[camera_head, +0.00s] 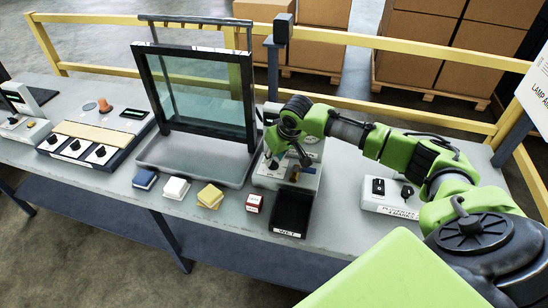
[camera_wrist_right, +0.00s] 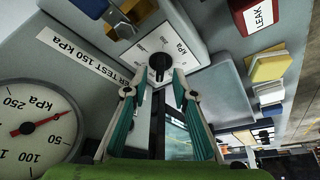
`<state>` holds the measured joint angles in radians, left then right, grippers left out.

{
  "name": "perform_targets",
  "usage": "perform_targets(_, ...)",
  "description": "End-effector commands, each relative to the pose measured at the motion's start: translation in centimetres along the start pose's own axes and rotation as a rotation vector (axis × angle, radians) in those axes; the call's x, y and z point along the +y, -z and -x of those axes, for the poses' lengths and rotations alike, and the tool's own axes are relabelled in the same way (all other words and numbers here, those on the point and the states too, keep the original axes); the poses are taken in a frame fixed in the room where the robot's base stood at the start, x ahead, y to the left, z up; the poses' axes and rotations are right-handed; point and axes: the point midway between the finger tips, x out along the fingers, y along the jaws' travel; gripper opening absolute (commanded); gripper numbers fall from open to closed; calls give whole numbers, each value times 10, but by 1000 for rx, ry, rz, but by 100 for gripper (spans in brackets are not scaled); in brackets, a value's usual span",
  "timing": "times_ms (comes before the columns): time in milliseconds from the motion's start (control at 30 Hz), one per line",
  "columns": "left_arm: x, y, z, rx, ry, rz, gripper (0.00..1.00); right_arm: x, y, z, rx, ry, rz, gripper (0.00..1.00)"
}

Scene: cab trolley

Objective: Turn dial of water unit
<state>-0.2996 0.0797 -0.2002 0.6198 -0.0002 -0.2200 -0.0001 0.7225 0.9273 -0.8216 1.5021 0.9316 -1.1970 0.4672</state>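The water unit (camera_head: 284,182) is a light grey box on the bench, partly hidden by my right gripper (camera_head: 291,153) in the head view. In the right wrist view its black dial knob (camera_wrist_right: 160,66) sits on a white square plate marked "kPa". A label reading "ER TEST 150 kPa" and a round gauge (camera_wrist_right: 38,126) with a red needle are beside it. My right gripper (camera_wrist_right: 161,76) is open, with one fingertip on each side of the knob; a small gap shows, and I cannot tell whether either tip touches it. My left gripper is not in view.
A black tray marked "WET" (camera_head: 292,214) sits in front of the unit. A red "LEAK" block (camera_head: 254,203), yellow block (camera_head: 210,196) and others line the bench front. A framed glass pane (camera_head: 198,97) stands left. A white switch box (camera_head: 391,198) is right.

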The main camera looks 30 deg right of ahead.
Motion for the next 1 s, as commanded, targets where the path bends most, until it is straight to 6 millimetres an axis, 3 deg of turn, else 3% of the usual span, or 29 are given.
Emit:
perform_targets(200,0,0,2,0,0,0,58,0,0,-15,0,-1,1,25)
perform_targets(467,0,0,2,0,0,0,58,0,0,-16,1,0,1,25)
perform_targets(600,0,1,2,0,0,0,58,0,0,-16,1,0,1,0)
perform_targets(1000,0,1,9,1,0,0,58,-1,0,-14,-1,-12,-29,0)
